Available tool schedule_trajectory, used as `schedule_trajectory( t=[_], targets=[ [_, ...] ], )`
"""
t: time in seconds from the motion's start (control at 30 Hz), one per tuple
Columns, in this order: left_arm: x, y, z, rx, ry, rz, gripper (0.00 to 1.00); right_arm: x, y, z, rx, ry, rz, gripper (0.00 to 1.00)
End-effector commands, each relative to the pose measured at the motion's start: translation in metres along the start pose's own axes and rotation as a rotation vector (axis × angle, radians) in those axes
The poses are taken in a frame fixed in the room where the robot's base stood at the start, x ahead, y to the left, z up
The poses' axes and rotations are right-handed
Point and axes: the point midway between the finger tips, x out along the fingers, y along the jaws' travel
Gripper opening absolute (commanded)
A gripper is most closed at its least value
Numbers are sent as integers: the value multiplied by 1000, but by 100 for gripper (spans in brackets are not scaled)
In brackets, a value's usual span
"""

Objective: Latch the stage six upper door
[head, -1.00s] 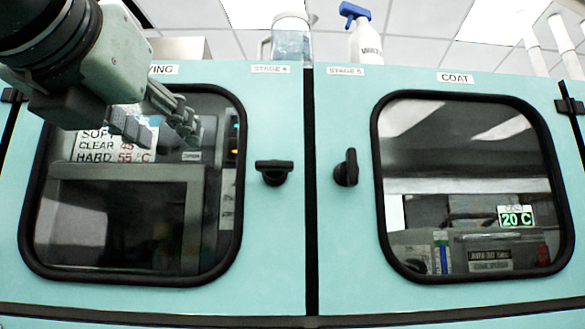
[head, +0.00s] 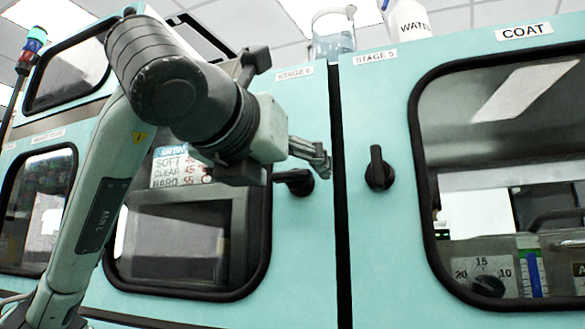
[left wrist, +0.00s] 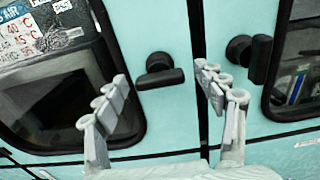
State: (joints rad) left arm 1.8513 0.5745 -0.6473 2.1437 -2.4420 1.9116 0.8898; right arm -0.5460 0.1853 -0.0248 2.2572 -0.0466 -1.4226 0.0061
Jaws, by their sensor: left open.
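The stage six door (head: 308,245) is a teal panel with a black-framed window and a "STAGE 6" label; it looks closed. Its black handle (head: 295,181) lies horizontal near the door's right edge, partly hidden by my gripper in the head view. My left gripper (head: 314,155) is open and empty in front of the handle. In the left wrist view the whole handle (left wrist: 160,72) shows between the spread fingers (left wrist: 160,95), beyond their tips, with no visible contact. My right gripper is out of view.
The stage five door (head: 385,265) is just right across a dark vertical gap; its black handle (head: 379,168) stands vertical, close to my fingers. A clear beaker (head: 333,35) and a white water bottle (head: 408,20) stand on top of the cabinet.

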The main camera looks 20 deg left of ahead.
Motion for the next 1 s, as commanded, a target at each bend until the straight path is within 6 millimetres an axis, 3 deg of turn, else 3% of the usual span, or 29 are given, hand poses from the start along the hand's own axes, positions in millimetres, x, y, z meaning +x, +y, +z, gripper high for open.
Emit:
schedule_trajectory(
  t=[0.2,0.47,0.87,1.0],
  targets=[
    [18,0,0,1,0,0,71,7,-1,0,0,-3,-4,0],
    [19,0,0,1,-1,0,71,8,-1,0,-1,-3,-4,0],
    [18,0,0,1,-1,0,21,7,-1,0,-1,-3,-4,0],
    [18,0,0,5,-1,0,20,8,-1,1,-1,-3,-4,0]
  ],
)
